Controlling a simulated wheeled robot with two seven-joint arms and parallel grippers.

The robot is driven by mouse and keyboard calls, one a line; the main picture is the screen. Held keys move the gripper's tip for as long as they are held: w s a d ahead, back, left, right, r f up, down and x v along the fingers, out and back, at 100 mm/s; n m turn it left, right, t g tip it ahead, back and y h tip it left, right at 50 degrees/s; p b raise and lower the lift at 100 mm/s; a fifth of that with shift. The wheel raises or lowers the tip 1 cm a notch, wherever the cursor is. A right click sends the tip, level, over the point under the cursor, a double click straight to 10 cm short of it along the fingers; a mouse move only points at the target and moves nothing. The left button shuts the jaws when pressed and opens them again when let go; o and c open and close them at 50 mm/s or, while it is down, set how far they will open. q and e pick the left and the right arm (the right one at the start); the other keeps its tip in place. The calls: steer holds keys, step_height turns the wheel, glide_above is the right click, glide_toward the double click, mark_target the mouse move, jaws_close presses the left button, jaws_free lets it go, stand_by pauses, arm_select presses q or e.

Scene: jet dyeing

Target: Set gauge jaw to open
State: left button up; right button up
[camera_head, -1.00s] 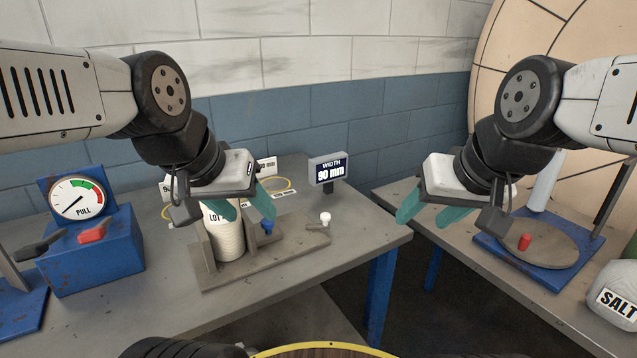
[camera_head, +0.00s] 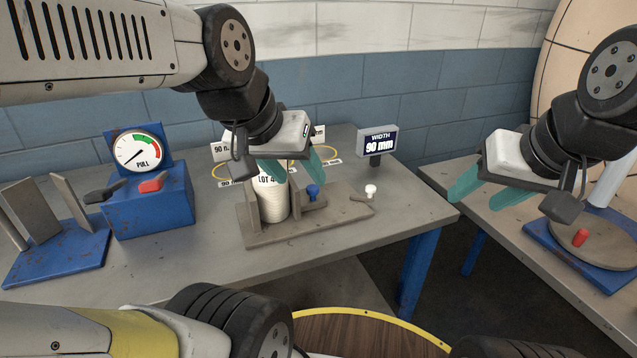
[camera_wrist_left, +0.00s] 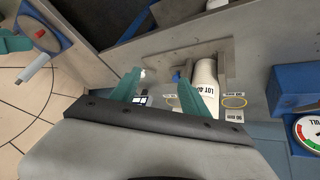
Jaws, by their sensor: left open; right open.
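The width gauge is a grey fixture with a flat base (camera_head: 268,238) on the table. A white roll marked LOT (camera_head: 272,200) stands against its uprights. A blue knob (camera_head: 313,192) sits just right of the roll, and a white knob (camera_head: 371,191) stands at the right end. My left gripper (camera_head: 296,176) is open above the roll and blue knob, apparently empty. In the left wrist view, the blue knob (camera_wrist_left: 176,76) lies between its teal fingers. My right gripper (camera_head: 484,200) is open and empty over the gap between the tables.
A blue pull-gauge box (camera_head: 150,205) with a red lever stands left. A blue-based turntable with a red peg (camera_head: 580,238) is on the right table. The table's front strip is clear.

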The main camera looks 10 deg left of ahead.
stand_by(0.4)
arm_select(q)
steer(key=n+g+y, duration=0.2)
steer(key=n+g, duration=0.4)
steer(key=n, duration=1)
glide_above(313, 187)
steer(key=f, duration=1)
steer(key=shift+s, duration=0.35)
steer(key=shift+w+f, duration=0.25)
steer(key=shift+f, duration=0.35)
step_height(313, 187, down, 7)
steer(key=shift+f, duration=0.1)
jaws_close()
